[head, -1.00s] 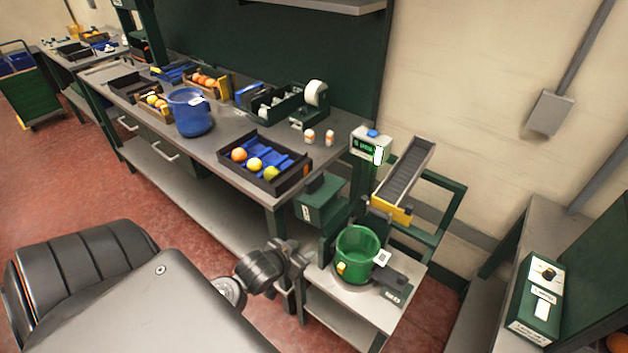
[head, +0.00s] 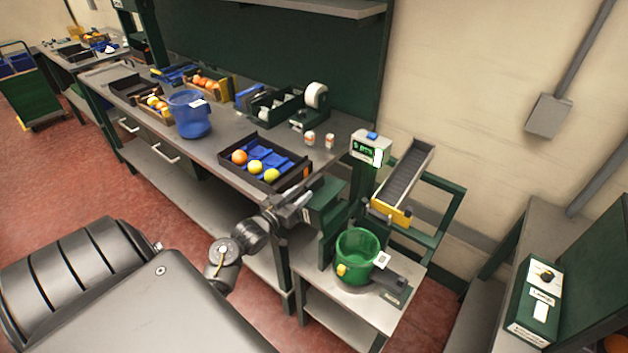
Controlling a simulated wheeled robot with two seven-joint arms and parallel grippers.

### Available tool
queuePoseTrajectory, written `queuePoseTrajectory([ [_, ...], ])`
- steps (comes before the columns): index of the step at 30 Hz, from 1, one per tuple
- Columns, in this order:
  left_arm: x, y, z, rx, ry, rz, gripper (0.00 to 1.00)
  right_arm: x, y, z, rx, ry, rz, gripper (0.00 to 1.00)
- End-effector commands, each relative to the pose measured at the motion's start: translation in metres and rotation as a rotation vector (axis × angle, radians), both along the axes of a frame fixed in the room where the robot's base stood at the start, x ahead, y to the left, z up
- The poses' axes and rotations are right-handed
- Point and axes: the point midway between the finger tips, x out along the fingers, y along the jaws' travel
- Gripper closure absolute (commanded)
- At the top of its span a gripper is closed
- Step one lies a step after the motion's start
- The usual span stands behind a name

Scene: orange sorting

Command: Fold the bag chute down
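The bag chute (head: 405,178) is a grey ribbed channel with a yellow lip (head: 391,212) at its low end. It is tilted steeply on a green frame, with its upper end leaning up to the right. Below its lip, a green bucket (head: 345,262) stands on a small grey stand. My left gripper (head: 307,204) is at the front right corner of the workbench, left of the chute and apart from it. Its fingers are too small and dark to tell whether they are open. My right gripper is not in view.
A green scale display (head: 371,148) stands on a post left of the chute. A black tray (head: 228,161) with fruit and a blue bucket (head: 190,117) sit on the workbench (head: 222,139). A green control box (head: 536,300) is at the right.

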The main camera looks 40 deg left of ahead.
Motion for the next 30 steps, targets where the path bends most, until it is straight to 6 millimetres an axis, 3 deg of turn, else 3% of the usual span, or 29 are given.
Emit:
queuePoseTrajectory([
  [6, 0.043, 0.001, 0.003, -0.002, -0.001, 0.000, 0.62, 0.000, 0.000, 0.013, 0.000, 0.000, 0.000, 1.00],
  [12, 0.068, 0.002, 0.001, -0.001, 0.001, 0.001, 0.62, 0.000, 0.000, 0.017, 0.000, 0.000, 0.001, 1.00],
  [25, 0.077, 0.002, 0.000, 0.001, 0.001, 0.001, 0.62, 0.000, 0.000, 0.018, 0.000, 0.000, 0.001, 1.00],
  [30, 0.077, 0.002, 0.000, 0.001, 0.001, 0.001, 0.84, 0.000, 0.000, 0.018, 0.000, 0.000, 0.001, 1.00],
])
